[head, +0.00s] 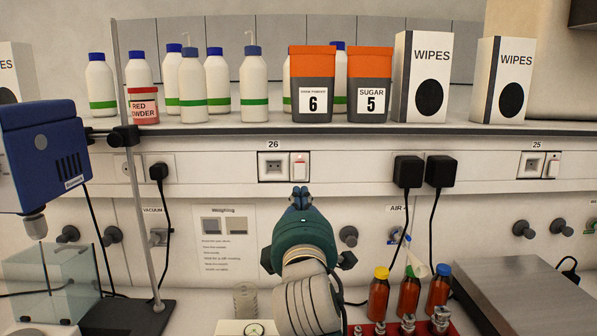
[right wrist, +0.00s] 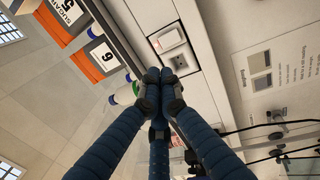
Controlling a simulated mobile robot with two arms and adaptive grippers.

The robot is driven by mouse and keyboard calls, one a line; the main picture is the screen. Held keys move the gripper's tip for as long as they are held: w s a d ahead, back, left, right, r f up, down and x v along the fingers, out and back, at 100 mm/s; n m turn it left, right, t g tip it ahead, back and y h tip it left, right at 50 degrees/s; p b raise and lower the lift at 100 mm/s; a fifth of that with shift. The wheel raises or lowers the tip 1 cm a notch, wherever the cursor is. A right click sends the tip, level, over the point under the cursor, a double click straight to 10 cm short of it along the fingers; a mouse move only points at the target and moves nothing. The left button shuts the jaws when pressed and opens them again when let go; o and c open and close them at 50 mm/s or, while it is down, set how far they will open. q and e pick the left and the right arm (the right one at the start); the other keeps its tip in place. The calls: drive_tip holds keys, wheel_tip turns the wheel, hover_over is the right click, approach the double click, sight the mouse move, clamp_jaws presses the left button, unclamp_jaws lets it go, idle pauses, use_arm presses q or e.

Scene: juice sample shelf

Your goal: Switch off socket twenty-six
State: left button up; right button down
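Socket twenty-six (head: 273,168) is a white wall panel under the label 26 (head: 273,144), with a dark-framed outlet on the left and a white rocker switch (head: 300,168) with a red mark near its top on the right. In the right wrist view the switch (right wrist: 170,40) and the outlet (right wrist: 179,61) lie just beyond my fingertips. My right gripper (head: 300,191) is shut and empty, its fingertips together (right wrist: 160,73), just below the switch in the head view. I cannot tell whether it touches the panel. My left gripper is not in view.
A shelf (head: 230,128) above holds bottles, orange-lidded tubs and wipes boxes. Black plugs (head: 408,171) with hanging cords are right of the socket; another plug (head: 158,172) is left. Socket 25 (head: 532,166) is far right.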

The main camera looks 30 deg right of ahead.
drive_tip(key=p, duration=0.3)
approach(298, 163)
drive_tip(key=p+x, duration=0.1)
drive_tip(key=x, duration=0.5)
drive_tip(key=shift+p, duration=0.3)
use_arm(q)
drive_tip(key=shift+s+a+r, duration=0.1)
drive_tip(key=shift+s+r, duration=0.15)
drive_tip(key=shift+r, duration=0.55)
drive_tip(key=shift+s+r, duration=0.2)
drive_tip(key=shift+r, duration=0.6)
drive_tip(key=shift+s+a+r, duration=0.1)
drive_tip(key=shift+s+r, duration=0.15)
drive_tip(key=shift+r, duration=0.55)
use_arm(e)
drive_tip(key=shift+w+d, duration=0.3)
drive_tip(key=shift+w, duration=0.15)
drive_tip(key=shift+w+d+r+p, duration=0.1)
drive_tip(key=shift+w+r+p, duration=0.1)
drive_tip(key=shift+p, duration=0.25)
drive_tip(key=shift+s, duration=0.1)
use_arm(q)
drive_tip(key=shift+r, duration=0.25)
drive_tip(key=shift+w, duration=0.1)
use_arm(e)
drive_tip(key=shift+f, duration=0.1)
